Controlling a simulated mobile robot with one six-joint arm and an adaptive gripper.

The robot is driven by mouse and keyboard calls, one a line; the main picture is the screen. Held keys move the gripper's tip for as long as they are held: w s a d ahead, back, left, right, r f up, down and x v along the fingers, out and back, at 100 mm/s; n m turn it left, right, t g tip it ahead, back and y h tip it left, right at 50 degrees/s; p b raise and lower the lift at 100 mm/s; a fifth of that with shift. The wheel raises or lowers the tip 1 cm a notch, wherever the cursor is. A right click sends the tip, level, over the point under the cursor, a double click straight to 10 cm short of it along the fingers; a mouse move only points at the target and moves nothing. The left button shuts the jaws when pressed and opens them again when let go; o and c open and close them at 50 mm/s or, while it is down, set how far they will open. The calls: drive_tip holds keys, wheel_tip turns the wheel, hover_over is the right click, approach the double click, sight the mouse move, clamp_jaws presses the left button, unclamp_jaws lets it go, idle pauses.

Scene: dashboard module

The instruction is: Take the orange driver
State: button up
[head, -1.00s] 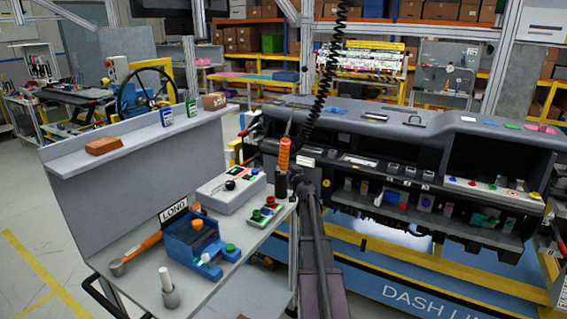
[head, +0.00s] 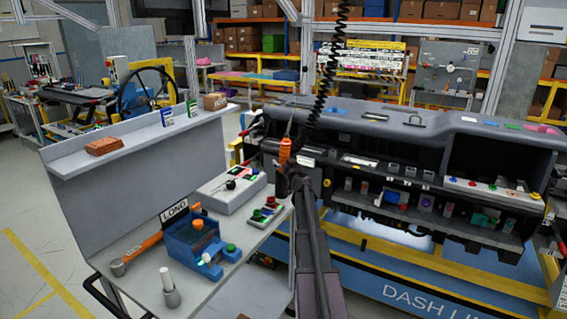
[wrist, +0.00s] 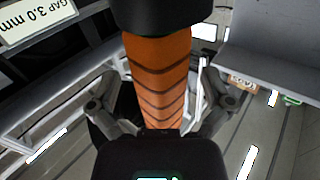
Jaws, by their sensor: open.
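The orange driver (head: 285,150) hangs upright beneath a black coiled cord, at the right end of the grey bench. My gripper (head: 288,178) is at the driver's lower part in the head view, partly covering it. In the wrist view the driver's ribbed orange body (wrist: 158,75) runs down the middle, with a black part at the top. My open gripper (wrist: 160,105) has one finger on each side of the driver. Gaps show between the fingers and the orange body. The end nearest my palm is hidden.
The grey bench (head: 225,297) at left carries a grey control box (head: 231,190), a blue fixture (head: 195,240) and an orange-handled wrench (head: 140,252). The dark dashboard module (head: 420,125) stands to the right. A black coiled cord (head: 330,75) hangs above the driver.

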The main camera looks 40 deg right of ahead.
sight(287, 138)
clamp_jaws()
idle(0.3)
drive_tip(key=shift+r, duration=0.3)
drive_tip(key=r+p, duration=0.7)
drive_tip(key=p, duration=0.1)
drive_tip(key=d+r+p, duration=0.1)
drive_tip(key=r+p, duration=0.3)
drive_tip(key=shift+s+r, duration=0.35)
drive_tip(key=v, duration=1.4)
drive_tip(key=shift+f, duration=0.1)
